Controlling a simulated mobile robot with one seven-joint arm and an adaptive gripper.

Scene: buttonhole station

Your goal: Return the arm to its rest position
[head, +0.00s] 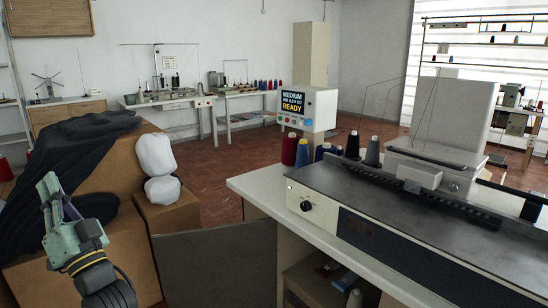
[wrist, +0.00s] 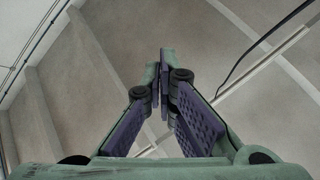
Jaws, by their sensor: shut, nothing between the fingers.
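My gripper (head: 50,186) is at the lower left of the head view, raised in front of the cardboard boxes. Its fingers are green with purple pads. In the wrist view the fingertips of my gripper (wrist: 164,60) meet, and nothing shows between them. The wrist view looks onto a plain grey-beige surface with pale strips and a dark cable (wrist: 252,55), with nothing touching the fingers.
Cardboard boxes (head: 128,235) with dark cloth (head: 60,160) and white bundles (head: 155,153) stand behind my gripper. A white-topped bench (head: 245,186) with a machine (head: 430,215), a display reading READY (head: 307,108) and thread cones stands right. Red floor (head: 215,165) lies open between.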

